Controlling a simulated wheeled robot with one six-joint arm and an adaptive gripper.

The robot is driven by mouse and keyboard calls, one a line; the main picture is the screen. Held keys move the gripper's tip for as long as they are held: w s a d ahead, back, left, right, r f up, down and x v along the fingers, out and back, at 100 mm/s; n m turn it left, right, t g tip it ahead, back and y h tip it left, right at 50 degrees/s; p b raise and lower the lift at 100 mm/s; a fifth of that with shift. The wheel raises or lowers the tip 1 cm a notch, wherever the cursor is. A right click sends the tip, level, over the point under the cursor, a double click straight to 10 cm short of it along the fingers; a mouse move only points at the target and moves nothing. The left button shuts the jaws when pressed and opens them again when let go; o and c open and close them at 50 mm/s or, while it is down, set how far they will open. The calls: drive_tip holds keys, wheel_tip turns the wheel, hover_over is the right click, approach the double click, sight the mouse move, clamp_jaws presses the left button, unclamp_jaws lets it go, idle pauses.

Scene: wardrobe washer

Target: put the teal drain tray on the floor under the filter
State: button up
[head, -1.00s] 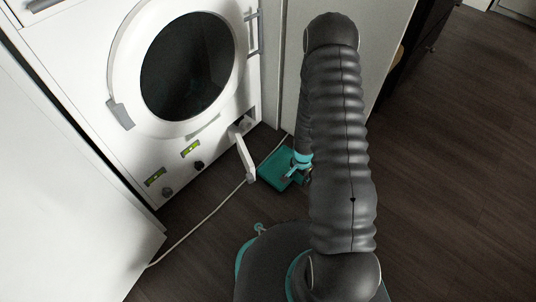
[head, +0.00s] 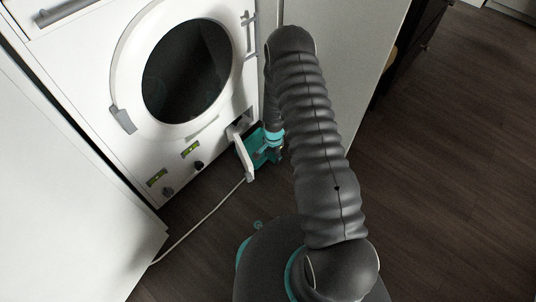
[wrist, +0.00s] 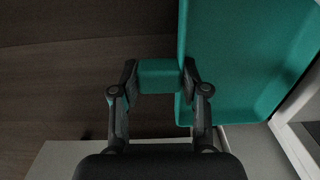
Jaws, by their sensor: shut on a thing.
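The teal drain tray (head: 256,143) is low down at the washer's front right corner, partly behind the open white filter flap (head: 243,158). My gripper (head: 274,147) is at the tray's right side, mostly hidden by my arm in the head view. In the wrist view my gripper (wrist: 160,78) is shut on the tray's teal handle, with one finger on each side. The tray body (wrist: 235,60) fills the right of that view. I cannot tell whether the tray touches the floor. The filter opening (head: 238,129) is in the washer's lower right front, behind the flap.
The white washer (head: 140,150) has a round door (head: 186,70), closed. A white cord (head: 205,218) runs over the dark floor from the flap to the left. White panels stand left (head: 60,190) and right (head: 345,60). Open floor (head: 450,190) lies to the right.

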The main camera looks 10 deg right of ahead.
drive_tip(key=w, duration=0.1)
drive_tip(key=w+a, duration=0.1)
drive_tip(key=shift+w+a, duration=0.3)
drive_tip(key=shift+s+f, duration=0.15)
drive_tip(key=shift+f, duration=0.5)
drive_tip(key=shift+d+f, duration=0.1)
drive_tip(key=shift+f+b, duration=0.15)
drive_tip(key=shift+b, duration=0.15)
drive_tip(key=o, duration=1.2)
